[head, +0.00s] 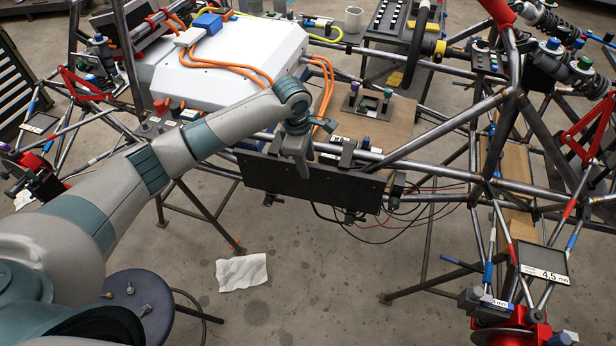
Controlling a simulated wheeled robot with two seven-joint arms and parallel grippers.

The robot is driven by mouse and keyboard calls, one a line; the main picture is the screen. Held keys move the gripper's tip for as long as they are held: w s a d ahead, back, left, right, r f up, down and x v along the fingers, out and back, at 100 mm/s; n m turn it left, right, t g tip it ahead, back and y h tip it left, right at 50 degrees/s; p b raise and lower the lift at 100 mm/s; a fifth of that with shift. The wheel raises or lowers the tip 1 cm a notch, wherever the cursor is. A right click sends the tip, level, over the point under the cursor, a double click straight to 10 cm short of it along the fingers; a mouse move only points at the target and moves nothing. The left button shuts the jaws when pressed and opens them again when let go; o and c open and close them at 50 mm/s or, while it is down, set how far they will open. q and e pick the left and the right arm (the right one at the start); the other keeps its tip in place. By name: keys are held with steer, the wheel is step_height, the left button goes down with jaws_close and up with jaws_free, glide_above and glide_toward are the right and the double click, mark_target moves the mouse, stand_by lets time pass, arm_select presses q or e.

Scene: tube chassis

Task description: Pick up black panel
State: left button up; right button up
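The black panel (282,180) is a long flat dark plate. It stands on edge along the near side of the tube chassis, just below a long metal tube, near the picture's middle. The gripper overlaps the panel in the picture. I cannot tell whether it touches the panel, or whether its fingers are open or closed on it. My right gripper is out of view.
A white box (235,62) with orange cables lies behind the panel. Thin cables (425,205) hang at the panel's right end. Chassis tubes (455,125) surround the area. A round stool (140,300) and a white paper sheet (242,272) are below on the floor.

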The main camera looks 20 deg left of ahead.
arm_select(q)
steer(key=shift+f+p, duration=0.4)
steer(key=shift+f, duration=0.1)
steer(key=f+p, duration=0.1)
steer(key=f, duration=0.2)
steer(key=shift+w+f, duration=0.1)
steer(key=shift+w, duration=0.1)
steer(key=shift+w+f, duration=0.1)
steer(key=shift+f, duration=0.4)
jaws_close()
steer(key=shift+d+r, duration=0.1)
